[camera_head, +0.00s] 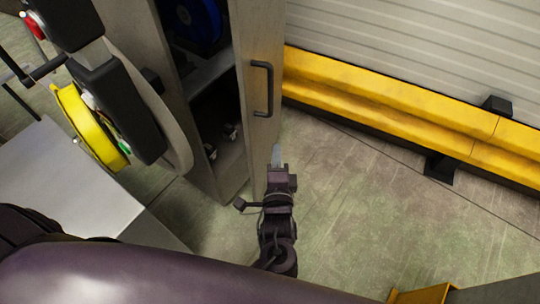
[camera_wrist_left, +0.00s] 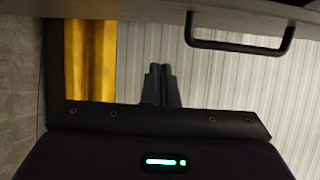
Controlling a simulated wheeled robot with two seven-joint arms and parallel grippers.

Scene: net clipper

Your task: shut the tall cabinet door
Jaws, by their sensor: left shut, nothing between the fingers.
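The tall cabinet (camera_head: 212,165) stands left of centre in the head view, with its dark inside and shelves showing. Its door (camera_head: 258,50) is open and carries a dark bar handle (camera_head: 268,90). My left gripper (camera_head: 277,155) is shut and empty, low by the door's bottom end; I cannot tell whether it touches the door. In the left wrist view the door (camera_wrist_left: 130,8) runs along the top edge with its handle (camera_wrist_left: 240,48) at the upper right. The gripper's fingers (camera_wrist_left: 161,72) are together, with the handle apart from them. My right gripper is not in view.
A yellow barrier (camera_head: 400,110) runs along the ribbed wall (camera_head: 430,40) at the right. A black machine with a yellow disc (camera_head: 90,125) stands close at the left, near a grey tabletop (camera_head: 60,185). The floor (camera_head: 370,200) right of my gripper is clear.

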